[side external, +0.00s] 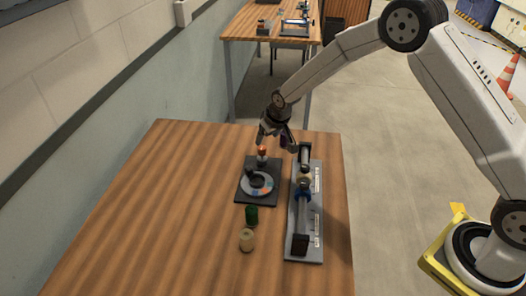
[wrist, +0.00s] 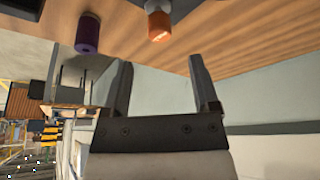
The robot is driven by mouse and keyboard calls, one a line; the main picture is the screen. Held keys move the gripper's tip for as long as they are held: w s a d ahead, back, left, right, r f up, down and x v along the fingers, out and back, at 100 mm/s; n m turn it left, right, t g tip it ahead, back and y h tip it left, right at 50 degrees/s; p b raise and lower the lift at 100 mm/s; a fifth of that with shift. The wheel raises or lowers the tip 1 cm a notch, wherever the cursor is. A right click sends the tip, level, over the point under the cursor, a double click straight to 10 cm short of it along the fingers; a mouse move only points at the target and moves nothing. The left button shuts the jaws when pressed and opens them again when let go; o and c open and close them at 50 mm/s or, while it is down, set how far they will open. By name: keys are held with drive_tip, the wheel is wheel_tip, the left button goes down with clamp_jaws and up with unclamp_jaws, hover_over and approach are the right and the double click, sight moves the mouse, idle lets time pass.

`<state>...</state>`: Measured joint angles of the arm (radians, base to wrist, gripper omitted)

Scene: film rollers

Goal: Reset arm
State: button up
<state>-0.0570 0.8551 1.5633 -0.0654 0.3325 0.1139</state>
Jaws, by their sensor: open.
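My gripper (side external: 277,145) is over the far part of the wooden table, pointing down, its jaws apart and nothing between them. In the wrist view my gripper (wrist: 160,62) shows both fingers spread. An orange-tipped roller (side external: 262,151) stands near the left finger; it also shows in the wrist view (wrist: 158,24), beyond the fingertips. A dark purple roller (side external: 284,138) is partly hidden by the right finger; it is clearer in the wrist view (wrist: 88,35). A green roller (side external: 251,216) and a tan roller (side external: 247,240) stand on the near part of the table.
A black plate with a grey round dial (side external: 257,184) lies mid-table. A long grey fixture (side external: 304,225) with dark upright posts and a blue part stands to its right. The table's left side is clear, beside a wall. Another table (side external: 245,28) stands behind.

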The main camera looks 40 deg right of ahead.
drive_tip(key=shift+s+r, duration=0.15)
drive_tip(key=shift+r, duration=0.25)
drive_tip(key=shift+g, duration=0.4)
drive_tip(key=s+r, duration=0.2)
drive_tip(key=s, duration=0.2)
drive_tip(key=s+d+r, duration=0.1)
drive_tip(key=s+r, duration=0.1)
drive_tip(key=s, duration=0.3)
drive_tip(key=s+d+r, duration=0.1)
drive_tip(key=s+r, duration=0.1)
drive_tip(key=s, duration=0.2)
drive_tip(key=shift+s+r, duration=0.3)
drive_tip(key=s+r+g, duration=0.1)
drive_tip(key=s, duration=1.4)
drive_tip(key=shift+s+d+r, duration=0.15)
drive_tip(key=shift+d+r, duration=0.1)
drive_tip(key=shift+d, duration=0.2)
